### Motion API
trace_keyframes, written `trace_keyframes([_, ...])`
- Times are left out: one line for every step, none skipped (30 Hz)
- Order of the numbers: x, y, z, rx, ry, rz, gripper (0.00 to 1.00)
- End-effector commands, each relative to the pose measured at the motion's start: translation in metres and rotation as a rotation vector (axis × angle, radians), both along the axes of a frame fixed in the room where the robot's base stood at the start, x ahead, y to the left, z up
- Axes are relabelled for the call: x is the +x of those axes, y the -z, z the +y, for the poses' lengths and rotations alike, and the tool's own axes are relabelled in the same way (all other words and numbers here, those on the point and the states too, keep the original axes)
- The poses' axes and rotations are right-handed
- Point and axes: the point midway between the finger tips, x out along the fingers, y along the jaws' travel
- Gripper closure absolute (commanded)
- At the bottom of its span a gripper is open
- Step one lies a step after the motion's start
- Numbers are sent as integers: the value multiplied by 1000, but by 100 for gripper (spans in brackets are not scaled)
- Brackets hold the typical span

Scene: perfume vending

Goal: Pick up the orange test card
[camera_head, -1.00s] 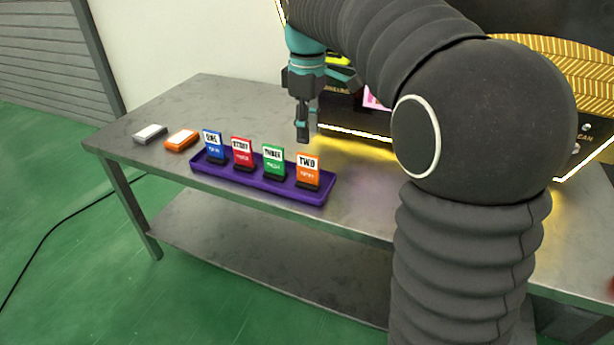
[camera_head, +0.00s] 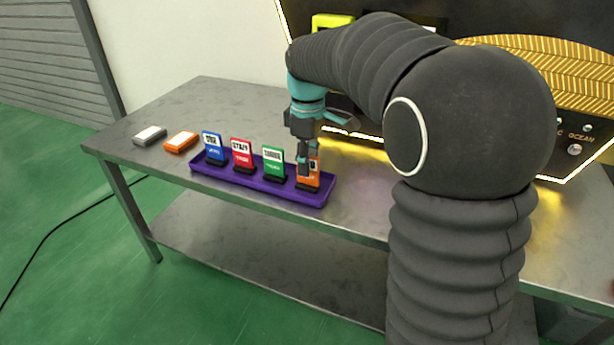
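The orange test card (camera_head: 313,180) stands upright in a dark holder at the right end of the purple tray (camera_head: 262,185). My gripper (camera_head: 304,167) points down at this card, and its fingers cover the card's left and middle part. I cannot tell whether the fingers touch the card, stand around it or are just in front of or behind it. The finger gap is too small to make out. A blue card (camera_head: 213,147), a red card (camera_head: 241,154) and a green card (camera_head: 273,162) stand to its left in the same tray.
An orange box (camera_head: 181,142) and a grey-white box (camera_head: 150,135) lie at the left of the metal table (camera_head: 215,98). A dark machine with lit edges (camera_head: 580,120) stands behind on the right. The table between tray and wall is clear.

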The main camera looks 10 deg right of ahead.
Motion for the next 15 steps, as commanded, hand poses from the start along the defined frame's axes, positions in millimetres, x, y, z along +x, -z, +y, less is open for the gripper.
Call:
trace_keyframes([0,0,0,0,0,0,62])
trace_keyframes([0,0,0,0,0,0,68])
trace_keyframes([0,0,0,0,0,0,78])
trace_keyframes([0,0,0,0,0,0,85])
trace_keyframes([0,0,0,0,0,0,92])
trace_keyframes([0,0,0,0,0,0,100])
trace_keyframes([0,0,0,0,0,0,100])
trace_keyframes([0,0,0,0,0,0,100])
trace_keyframes([0,0,0,0,0,0,100])
trace_keyframes([0,0,0,0,0,0,100])
trace_keyframes([0,0,0,0,0,0,100])
trace_keyframes([0,0,0,0,0,0,100])
trace_keyframes([0,0,0,0,0,0,100])
trace_keyframes([0,0,0,0,0,0,100])
trace_keyframes([0,0,0,0,0,0,100])
